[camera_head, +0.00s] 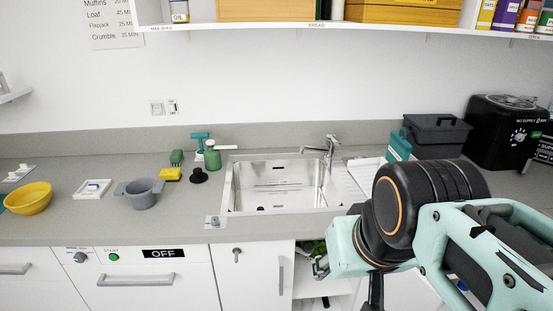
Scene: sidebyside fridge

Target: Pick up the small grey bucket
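The small grey bucket (143,200) stands upright on the worktop, left of the sink. It is a round grey vessel with a lug on each side of its rim, and nothing is seen to hold it. My arm comes in from the lower right, in front of the counter. My gripper end (345,272) is low in the picture, right of and well apart from the bucket. Its fingers are not clearly shown, so I cannot tell whether it is open or shut.
Left of the bucket are a white tray (82,195) and a yellow bowl (29,203). Right of it are a yellow sponge (170,175), a black plunger-like item (199,177), a green dispenser (212,157) and the sink (227,196). Worktop in front of the bucket is clear.

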